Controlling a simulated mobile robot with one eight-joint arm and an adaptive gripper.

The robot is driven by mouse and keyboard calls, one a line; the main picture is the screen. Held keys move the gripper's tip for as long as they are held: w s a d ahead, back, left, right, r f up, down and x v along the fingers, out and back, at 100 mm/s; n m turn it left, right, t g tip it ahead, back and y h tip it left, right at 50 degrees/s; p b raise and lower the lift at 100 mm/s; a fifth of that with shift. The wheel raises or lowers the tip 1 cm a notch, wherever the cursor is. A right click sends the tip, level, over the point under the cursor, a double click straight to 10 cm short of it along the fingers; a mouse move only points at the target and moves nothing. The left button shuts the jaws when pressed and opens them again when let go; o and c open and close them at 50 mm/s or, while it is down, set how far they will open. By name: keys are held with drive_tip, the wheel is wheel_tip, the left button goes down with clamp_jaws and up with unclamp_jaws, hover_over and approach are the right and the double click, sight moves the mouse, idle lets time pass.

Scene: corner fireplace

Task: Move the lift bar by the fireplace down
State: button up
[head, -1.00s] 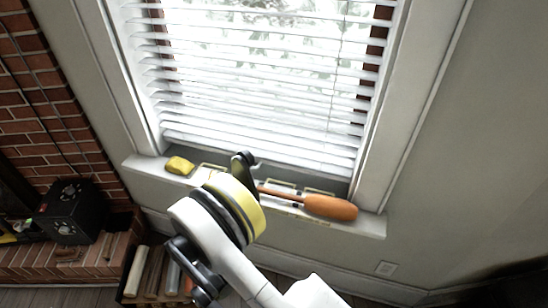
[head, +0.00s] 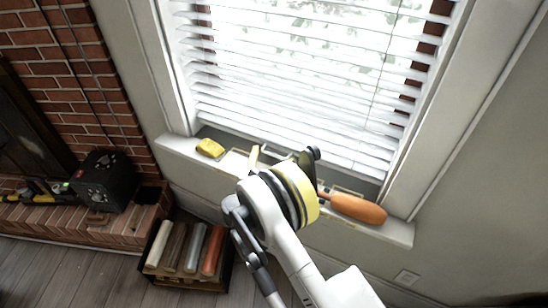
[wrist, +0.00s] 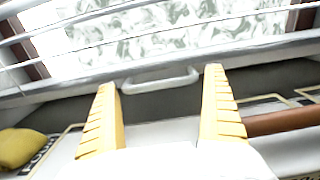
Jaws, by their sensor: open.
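The lift bar (wrist: 160,82) is a white, handle-shaped bar low on the window, seen in the wrist view just below the bright pane. My gripper (wrist: 160,79) has two yellow ridged fingers, spread wide and empty. In that picture the fingertips stand on either side of the bar, with the bar between them; whether they touch it or how far off it is, I cannot tell. In the head view my arm is in front of the sill and a pale yellow finger shows beside the wrist.
The window sill (head: 400,232) holds a yellow lump (head: 210,148) at left and an orange-handled tool (head: 358,208) at right. White blinds (head: 300,80) hang above. A black box (head: 104,180) stands on the brick hearth, and a crate of rolls (head: 187,248) on the floor.

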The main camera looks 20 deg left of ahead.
sight(274, 164)
drive_tip(key=shift+w, duration=0.2)
drive_tip(key=shift+c, duration=0.3)
drive_tip(key=c, duration=1.1)
drive_tip(key=shift+d+f, duration=0.1)
drive_tip(key=shift+f, duration=2.05)
drive_tip(key=o, duration=1.2)
drive_tip(key=shift+c, duration=0.2)
wheel_tip(274, 164, up, 10)
drive_tip(key=shift+d, duration=0.1)
